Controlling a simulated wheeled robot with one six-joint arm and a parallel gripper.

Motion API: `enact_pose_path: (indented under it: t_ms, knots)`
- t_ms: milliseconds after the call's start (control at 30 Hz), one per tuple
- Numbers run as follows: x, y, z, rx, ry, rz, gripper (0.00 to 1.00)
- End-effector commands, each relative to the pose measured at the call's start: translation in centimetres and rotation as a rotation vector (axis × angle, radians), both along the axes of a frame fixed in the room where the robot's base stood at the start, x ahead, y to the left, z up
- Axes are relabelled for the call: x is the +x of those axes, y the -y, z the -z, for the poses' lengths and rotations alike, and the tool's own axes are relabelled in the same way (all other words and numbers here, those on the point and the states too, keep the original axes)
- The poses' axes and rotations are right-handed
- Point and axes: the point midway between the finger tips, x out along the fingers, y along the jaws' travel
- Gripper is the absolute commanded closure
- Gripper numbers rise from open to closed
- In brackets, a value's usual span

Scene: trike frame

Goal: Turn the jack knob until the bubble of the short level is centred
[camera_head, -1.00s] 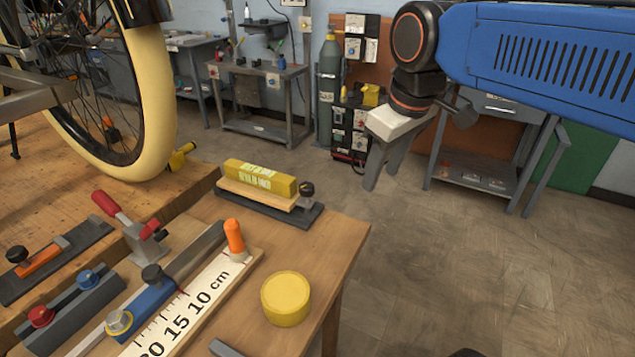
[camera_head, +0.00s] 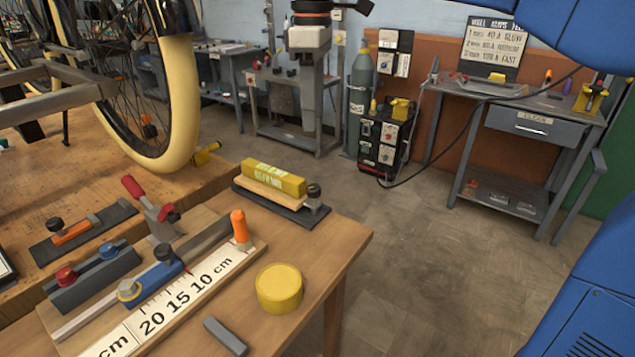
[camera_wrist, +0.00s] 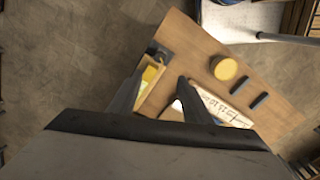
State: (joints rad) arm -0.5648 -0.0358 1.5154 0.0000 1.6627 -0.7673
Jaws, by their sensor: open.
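The yellow level block (camera_head: 272,180) lies on a wooden strip over a dark base on the workbench. A dark knob (camera_head: 313,192) stands at the base's right end. I cannot make out a bubble. My gripper (camera_head: 311,130) hangs high in the head view, fingers pointing down, and appears above and apart from the level. In the wrist view my gripper (camera_wrist: 160,80) is open and empty, and the yellow level (camera_wrist: 150,76) shows between and beyond the fingers, partly hidden by them. The knob (camera_wrist: 157,50) shows beyond the fingertips.
A yellow round tin (camera_head: 279,288), a grey block (camera_head: 225,336), a ruler board (camera_head: 196,301) with an orange grip (camera_head: 239,225) and a red-handled clamp (camera_head: 150,205) occupy the bench. A cream-tyred wheel (camera_head: 184,110) rises at left.

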Motion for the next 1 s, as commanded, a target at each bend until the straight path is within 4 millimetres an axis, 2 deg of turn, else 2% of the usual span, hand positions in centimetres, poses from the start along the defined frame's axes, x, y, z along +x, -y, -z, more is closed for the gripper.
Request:
enact_pose_path:
  t_ms: [800, 1000]
  knots:
    - [-0.1, 0.1, 13.6, -0.001, -0.001, 0.003, 0.55]
    - [-0.1, 0.1, 15.9, -0.001, -0.001, 0.003, 0.55]
